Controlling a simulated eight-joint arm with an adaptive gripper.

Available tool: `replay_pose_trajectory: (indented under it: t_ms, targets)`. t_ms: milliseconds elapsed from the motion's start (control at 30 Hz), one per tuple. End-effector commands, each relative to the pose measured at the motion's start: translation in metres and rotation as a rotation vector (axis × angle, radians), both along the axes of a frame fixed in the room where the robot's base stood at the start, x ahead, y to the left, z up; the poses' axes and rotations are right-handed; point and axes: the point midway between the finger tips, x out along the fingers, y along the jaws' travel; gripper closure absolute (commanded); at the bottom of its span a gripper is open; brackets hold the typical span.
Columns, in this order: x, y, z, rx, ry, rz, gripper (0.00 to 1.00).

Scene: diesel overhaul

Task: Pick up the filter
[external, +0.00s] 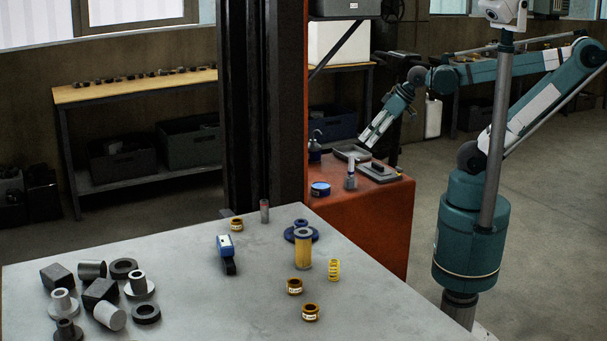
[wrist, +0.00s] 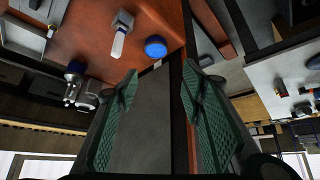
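The filter looks to be the yellow cylinder (external: 303,250) with a pale top, standing upright on the grey table at its right half. I cannot make it out in the wrist view. My gripper (external: 372,133) is above the far part of the red cabinet, well behind and to the right of the filter. In the wrist view my gripper (wrist: 158,88) shows two green ribbed fingers spread wide, with nothing between them.
The grey table (external: 210,305) carries a yellow spring (external: 333,269), yellow rings (external: 310,312), a blue flanged part (external: 300,232), a blue-black tool (external: 227,254) and several dark metal parts at left. A dark post (external: 287,100) rises behind. The red cabinet (external: 375,225) holds a blue puck (wrist: 155,46).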

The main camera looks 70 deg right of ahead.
Motion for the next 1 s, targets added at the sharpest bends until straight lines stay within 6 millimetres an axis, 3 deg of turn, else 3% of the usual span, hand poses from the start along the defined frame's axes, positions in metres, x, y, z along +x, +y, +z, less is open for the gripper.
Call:
replay_pose_trajectory:
  t_ms: [333,400,767,1000]
  targets:
    - [0.0,0.0,0.0,0.0,0.0,0.0,0.6]
    - [0.0,0.0,0.0,0.0,0.0,0.0,0.52]
    - [0.001,0.0,0.0,-0.004,-0.001,0.004,0.52]
    - [0.016,0.004,0.0,-0.07,-0.019,0.07,0.52]
